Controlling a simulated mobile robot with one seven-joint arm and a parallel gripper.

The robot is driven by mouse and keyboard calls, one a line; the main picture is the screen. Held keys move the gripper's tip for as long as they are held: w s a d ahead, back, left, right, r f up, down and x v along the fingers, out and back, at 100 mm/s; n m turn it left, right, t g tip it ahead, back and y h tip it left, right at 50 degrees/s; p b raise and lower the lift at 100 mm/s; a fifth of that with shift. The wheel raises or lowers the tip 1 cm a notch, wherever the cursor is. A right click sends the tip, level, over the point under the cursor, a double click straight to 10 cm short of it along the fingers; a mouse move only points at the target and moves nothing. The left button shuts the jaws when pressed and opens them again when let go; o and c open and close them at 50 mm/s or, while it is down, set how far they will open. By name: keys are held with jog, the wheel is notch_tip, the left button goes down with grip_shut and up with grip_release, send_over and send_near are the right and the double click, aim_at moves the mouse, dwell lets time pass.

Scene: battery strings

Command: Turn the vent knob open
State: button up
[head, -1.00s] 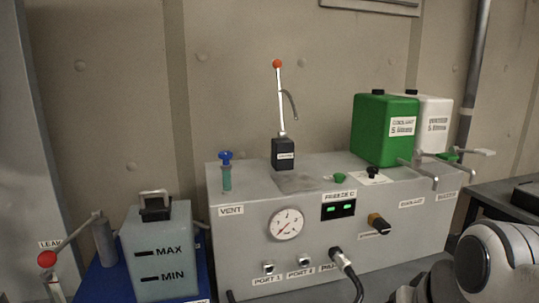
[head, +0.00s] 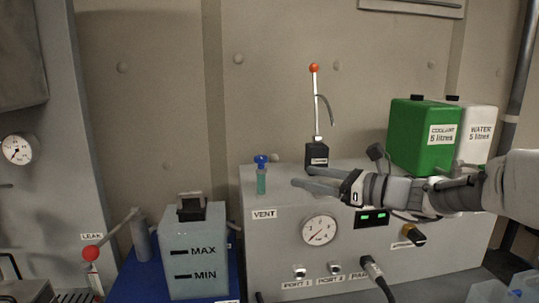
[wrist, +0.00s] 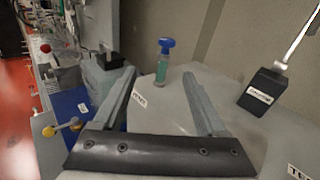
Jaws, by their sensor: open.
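The vent knob (head: 262,160) is a blue knob on a teal-green stem, standing upright on the top left of the grey cabinet (head: 283,270), above the VENT label (head: 264,214). My gripper (head: 302,177) is to the right of the knob in the head view, open and empty, with its fingers pointing left toward it. In the wrist view the blue knob (wrist: 166,45) shows beyond and between the two open fingers (wrist: 160,95), clear of both.
A black box with a red-tipped lever (head: 315,150) stands behind my gripper. Green coolant (head: 420,135) and white water (head: 480,135) containers stand at the back right. A grey MAX/MIN tank (head: 195,255) sits left of the cabinet. The cabinet top around the knob is clear.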

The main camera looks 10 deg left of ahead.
aim_at(261, 162)
jog(key=shift+m+t, duration=0.3)
jog(key=shift+m, duration=0.2)
jog(key=x, duration=0.6)
jog(key=p+x, duration=0.1)
jog(key=x, duration=0.4)
jog(key=r+x, duration=0.1)
jog(key=x, duration=0.5)
jog(key=shift+w+a+r, duration=0.1)
jog(key=shift+w+a, duration=0.1)
jog(key=shift+w, duration=0.3)
grip_shut()
